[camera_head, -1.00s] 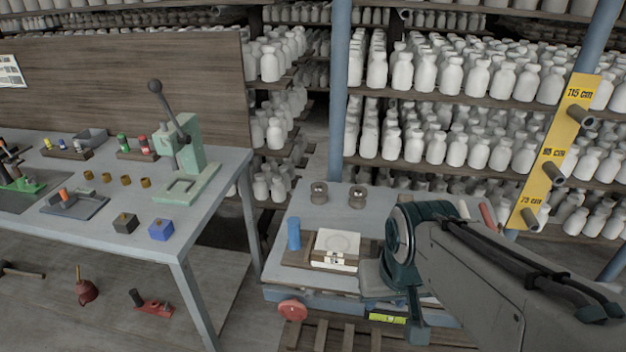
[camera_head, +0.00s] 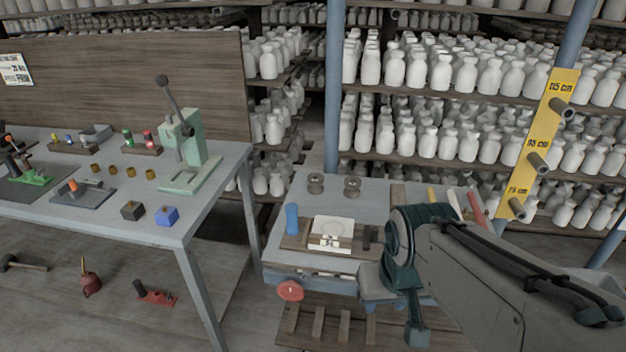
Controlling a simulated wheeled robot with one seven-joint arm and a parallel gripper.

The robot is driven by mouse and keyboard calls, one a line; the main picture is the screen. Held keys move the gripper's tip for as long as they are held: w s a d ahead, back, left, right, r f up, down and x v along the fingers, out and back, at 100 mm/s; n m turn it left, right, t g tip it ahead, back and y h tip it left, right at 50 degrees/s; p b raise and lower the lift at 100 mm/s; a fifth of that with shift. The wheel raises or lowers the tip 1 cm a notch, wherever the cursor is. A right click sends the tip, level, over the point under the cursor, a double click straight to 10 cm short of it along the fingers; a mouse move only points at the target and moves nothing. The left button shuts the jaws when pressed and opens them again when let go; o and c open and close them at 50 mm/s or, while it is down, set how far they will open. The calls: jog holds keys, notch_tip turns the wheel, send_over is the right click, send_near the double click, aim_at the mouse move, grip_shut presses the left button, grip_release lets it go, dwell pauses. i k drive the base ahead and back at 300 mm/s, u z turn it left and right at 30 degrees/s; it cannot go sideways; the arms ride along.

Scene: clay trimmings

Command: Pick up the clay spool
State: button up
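Two small grey-brown spool-shaped pieces stand upright near the back edge of the grey work table in the head view: a left spool (camera_head: 316,184) and a right spool (camera_head: 352,188). They look alike, and I cannot tell whether they are clay. My arm reaches in from the right, with its dark teal wrist in front of the table's right part. My gripper (camera_head: 417,336) seems to be the dark teal end hanging low in front of the table, apart from both spools. Its fingers are too small and dark to read. Nothing is visibly held.
The grey table (camera_head: 285,205) also bears a blue cylinder (camera_head: 292,218), a white block (camera_head: 331,233) on a board and coloured sticks (camera_head: 453,203). A bench (camera_head: 225,165) with a green press (camera_head: 185,150) stands left. A blue post (camera_head: 333,90) rises behind the table. Shelves of white bottles fill the back.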

aim_at(315, 180)
jog(key=u, duration=0.75)
jog(key=k, duration=0.1)
jog(key=z, duration=1.1)
jog(key=i, duration=0.6)
jog(key=u, duration=0.65)
jog(key=i, duration=0.4)
jog(key=u, duration=0.35)
